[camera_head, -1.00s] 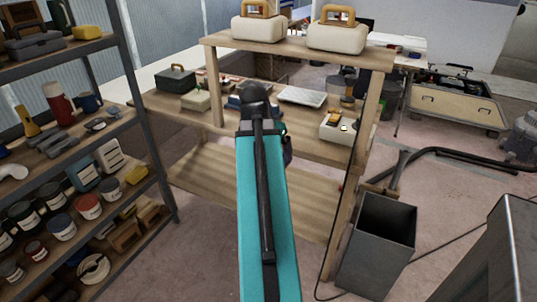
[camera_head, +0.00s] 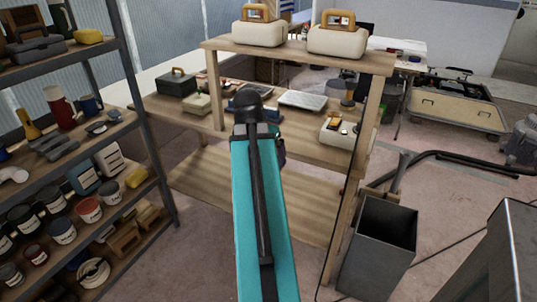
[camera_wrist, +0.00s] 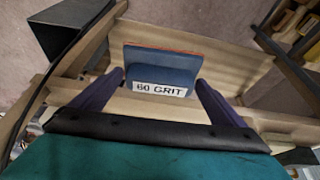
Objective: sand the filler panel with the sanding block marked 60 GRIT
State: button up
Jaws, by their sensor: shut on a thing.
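The sanding block (camera_wrist: 160,62) is dark blue with a reddish edge and a white label reading 60 GRIT. In the wrist view it sits between the two purple fingers of my gripper (camera_wrist: 160,80), which is shut on it. The block is held in the air, with light wood boards behind it. In the head view my own arm covers most of the gripper and the block. I cannot pick out the filler panel for certain; a pale flat piece (camera_head: 302,99) lies on the wooden bench (camera_head: 300,145), partly beyond my arm.
A shelf above the bench holds two cream cases (camera_head: 258,33). A dark toolbox (camera_head: 177,83) and a cream box (camera_head: 337,131) stand on the bench. A grey bin (camera_head: 377,245) is on the floor at right. A loaded rack (camera_head: 150,150) stands at left.

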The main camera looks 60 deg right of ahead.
jog(key=w+a+n+t+y, duration=0.25)
jog(key=w+a+n, duration=0.65)
jog(key=w+a, duration=1.25)
jog(key=w+a+r+n+y, duration=0.1)
jog(key=w+a+n, duration=0.2)
jog(key=a, duration=1)
jog(key=w+a+n+t+y, duration=0.1)
jog(key=w+a+n, duration=0.2)
jog(key=a, duration=1.1)
jog(key=shift+w+r+n, duration=0.2)
jog(key=shift+r+n, duration=0.2)
jog(key=shift+n, duration=0.2)
jog(key=shift+s, duration=0.1)
